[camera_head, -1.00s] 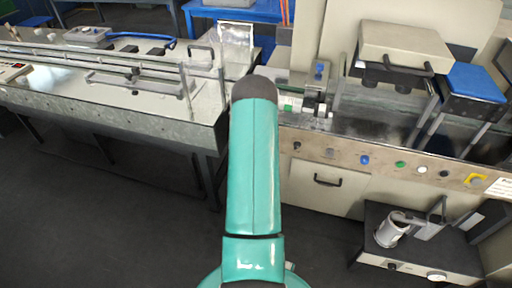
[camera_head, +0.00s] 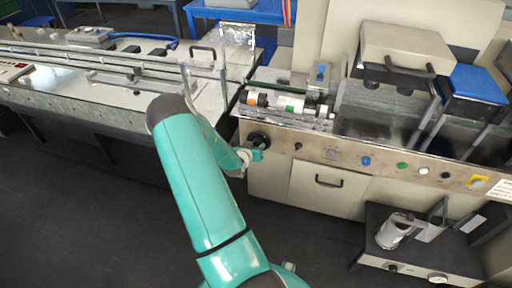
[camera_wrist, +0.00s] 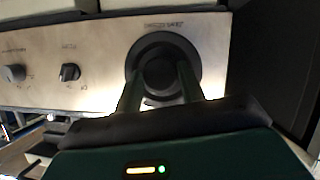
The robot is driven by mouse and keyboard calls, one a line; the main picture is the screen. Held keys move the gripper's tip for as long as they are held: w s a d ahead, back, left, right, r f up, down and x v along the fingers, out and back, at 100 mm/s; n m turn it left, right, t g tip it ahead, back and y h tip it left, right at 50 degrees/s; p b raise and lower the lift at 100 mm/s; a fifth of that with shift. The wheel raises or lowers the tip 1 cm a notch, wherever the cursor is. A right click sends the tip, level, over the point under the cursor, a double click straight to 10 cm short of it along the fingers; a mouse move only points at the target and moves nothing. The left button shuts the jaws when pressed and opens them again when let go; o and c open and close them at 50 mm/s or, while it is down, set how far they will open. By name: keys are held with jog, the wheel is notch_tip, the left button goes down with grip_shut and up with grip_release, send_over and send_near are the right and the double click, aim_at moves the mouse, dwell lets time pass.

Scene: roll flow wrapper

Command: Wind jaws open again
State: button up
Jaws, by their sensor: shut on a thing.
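A round black knob (camera_head: 258,139) sits at the left end of the flow wrapper's steel front panel. In the wrist view the knob (camera_wrist: 159,48) shows as a wide disc with a raised hub. My gripper (camera_head: 256,155) is at this knob. In the wrist view my gripper (camera_wrist: 160,82) has one green finger on each side of the hub, shut on it. The contact points are partly hidden. The wrapper's jaws cannot be made out with certainty. A roller assembly (camera_head: 290,103) with white, green and orange parts lies above the knob.
A small black selector knob (camera_wrist: 69,72) and a grey knob (camera_wrist: 14,73) are beside the round knob. A long conveyor bench (camera_head: 110,120) stands left. The floor in front is clear.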

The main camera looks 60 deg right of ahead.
jog(key=n+g, duration=0.1)
jog(key=n, duration=0.1)
jog(key=n+g+h, duration=0.1)
jog(key=n+g, duration=0.1)
jog(key=shift+w+f, duration=0.1)
jog(key=shift+w, duration=0.1)
jog(key=shift+n, duration=0.3)
dwell(0.4)
jog(key=o, duration=1)
jog(key=v, duration=1.4)
jog(key=shift+f, duration=0.25)
